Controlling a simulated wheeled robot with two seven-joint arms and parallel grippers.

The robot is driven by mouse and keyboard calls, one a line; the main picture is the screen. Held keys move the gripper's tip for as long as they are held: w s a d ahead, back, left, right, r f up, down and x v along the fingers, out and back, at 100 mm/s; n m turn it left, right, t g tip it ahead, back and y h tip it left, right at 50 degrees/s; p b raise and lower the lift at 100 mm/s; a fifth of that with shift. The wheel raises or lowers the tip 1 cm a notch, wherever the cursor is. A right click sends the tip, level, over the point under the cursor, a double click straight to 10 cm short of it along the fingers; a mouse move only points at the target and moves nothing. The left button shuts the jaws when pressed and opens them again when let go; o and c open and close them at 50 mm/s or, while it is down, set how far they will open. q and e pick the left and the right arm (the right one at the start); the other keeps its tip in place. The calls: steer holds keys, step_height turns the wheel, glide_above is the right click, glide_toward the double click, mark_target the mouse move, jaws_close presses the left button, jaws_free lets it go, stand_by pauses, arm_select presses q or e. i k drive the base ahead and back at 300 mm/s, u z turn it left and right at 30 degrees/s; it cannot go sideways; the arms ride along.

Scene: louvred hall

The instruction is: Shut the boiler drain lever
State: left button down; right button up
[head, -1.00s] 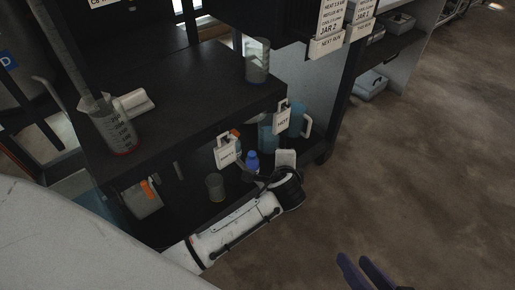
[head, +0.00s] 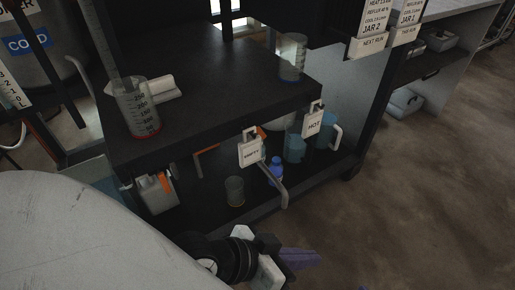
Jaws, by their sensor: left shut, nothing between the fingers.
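The boiler drain lever cannot be picked out for certain. A grey tank at the upper left bears a partly cut-off sign ending in "OILER" and a blue COLD sign (head: 28,43). A bent grey handle or pipe (head: 78,77) stands beside it. My left gripper (head: 305,258) has purple fingers that look closed and empty. It is at the bottom centre, below and apart from the curved tube. My right gripper is not in view.
The black bench (head: 215,100) holds a measuring beaker (head: 137,110) and a glass (head: 292,57). A clear cup (head: 235,192), a blue bottle (head: 275,170) and a blue jug (head: 326,135) stand on its lower shelf. Open floor (head: 420,200) lies to the right.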

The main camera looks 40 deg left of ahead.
mark_target(259, 131)
steer(key=z, duration=1.7)
steer(key=i, duration=0.7)
steer(key=u, duration=2.3)
